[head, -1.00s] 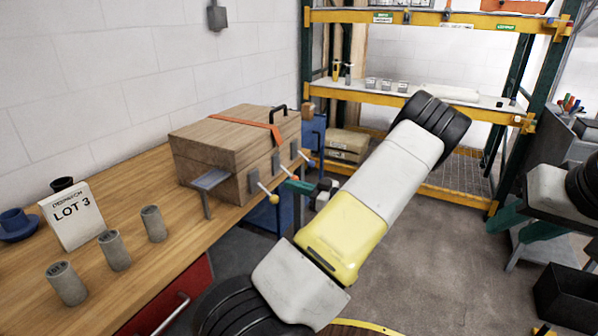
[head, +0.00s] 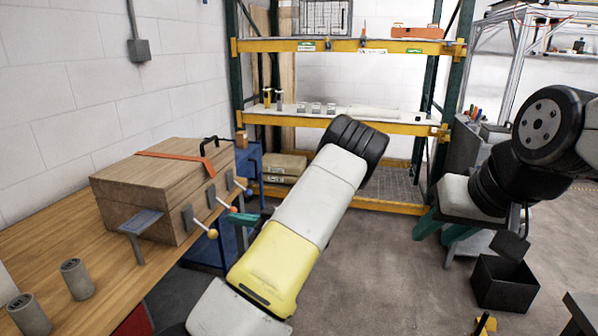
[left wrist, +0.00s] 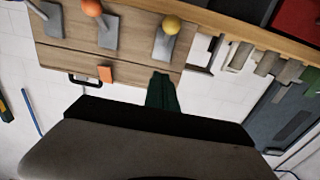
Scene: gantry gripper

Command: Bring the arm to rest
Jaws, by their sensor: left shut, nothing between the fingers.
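My left arm reaches in from the bottom of the head view. Its left gripper (head: 240,219) shows as small teal fingers beside the wooden case, partly hidden behind my yellow and white arm link. In the left wrist view the green fingers (left wrist: 162,92) are together with nothing between them, in front of the case side (left wrist: 130,62). My right arm, with black joints, is at the right of the head view. Its right gripper (head: 443,230) hangs with two teal fingers apart and nothing seen between them.
The wooden case (head: 133,182) has an orange strap and several ball-tipped levers (head: 212,234). It stands on the wooden bench (head: 112,268) with grey cylinders (head: 77,279). A yellow-beamed shelf (head: 345,47) stands behind. A black bin (head: 503,284) is at the right. Floor between is clear.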

